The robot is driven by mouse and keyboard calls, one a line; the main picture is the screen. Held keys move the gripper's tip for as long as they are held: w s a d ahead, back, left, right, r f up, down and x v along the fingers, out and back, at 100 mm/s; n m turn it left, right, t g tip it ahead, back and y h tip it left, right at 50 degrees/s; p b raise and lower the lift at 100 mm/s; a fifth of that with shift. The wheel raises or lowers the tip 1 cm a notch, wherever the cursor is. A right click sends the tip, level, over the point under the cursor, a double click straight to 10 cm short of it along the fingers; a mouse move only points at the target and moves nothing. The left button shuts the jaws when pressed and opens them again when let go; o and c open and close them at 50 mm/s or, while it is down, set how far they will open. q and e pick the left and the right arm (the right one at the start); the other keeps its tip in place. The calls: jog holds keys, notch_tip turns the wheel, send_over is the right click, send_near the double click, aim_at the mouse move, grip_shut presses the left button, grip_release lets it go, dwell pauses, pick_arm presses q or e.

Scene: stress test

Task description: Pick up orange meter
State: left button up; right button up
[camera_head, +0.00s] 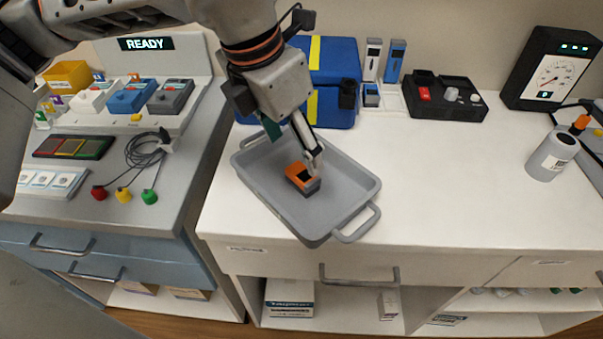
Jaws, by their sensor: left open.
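The orange meter (298,172), a small orange block with dark grey sides and a dark patch on top, lies in the grey tray (358,178) on the white counter. My left gripper (312,164) reaches down from above, with its fingertips at the meter's upper right edge. The gripper is open. I cannot tell whether a finger touches the meter. The gripper's far finger is partly hidden behind the near parts. My right gripper is not in view.
A blue case (335,85) with yellow stripes stands behind the tray. A black holder (440,110), a dial gauge box (553,72) and a grey cylinder (548,158) stand to the right. The counter's middle right is clear. Coloured-tip leads (124,195) lie on the left bench.

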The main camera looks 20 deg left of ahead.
aim_at(302, 173)
pick_arm(q)
jog(key=x, duration=0.2)
jog(key=b+x, duration=0.1)
jog(key=x, duration=0.3)
jog(key=shift+s+d+f, duration=0.1)
jog(key=shift+s+f, duration=0.1)
jog(key=shift+f, duration=0.15)
jog(key=shift+r, duration=0.1)
jog(key=c, duration=1.2)
